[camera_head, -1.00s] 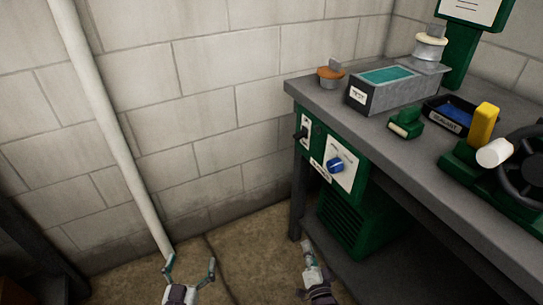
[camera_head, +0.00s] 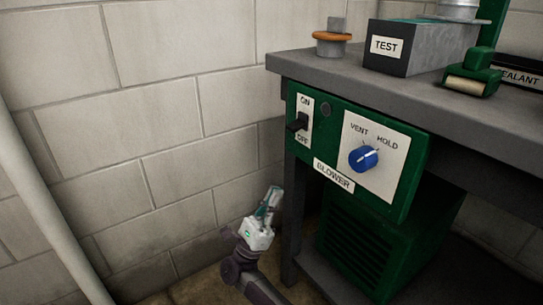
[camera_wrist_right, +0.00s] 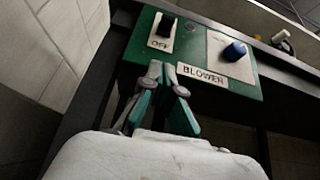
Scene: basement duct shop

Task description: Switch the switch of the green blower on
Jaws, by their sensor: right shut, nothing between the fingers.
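The green blower panel (camera_head: 404,205) is mounted under the bench's front edge, with a "BLOWER" label. Its switch (camera_head: 298,122) is a black lever on a white plate, with ON above and OFF below. The lever sticks out and seems to point down toward OFF, though its exact tilt is hard to tell. My right gripper (camera_head: 272,192) is shut and empty, below and left of the panel, apart from it. In the right wrist view the shut fingertips (camera_wrist_right: 166,68) appear below the switch (camera_wrist_right: 167,24). My left gripper is out of view.
A blue knob (camera_head: 363,158) marked VENT and HOLD is right of the switch. The bench top (camera_head: 400,95) overhangs the panel and carries a grey TEST box (camera_head: 415,55). A bench leg (camera_head: 291,225) stands close by my right gripper. The wall is at left.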

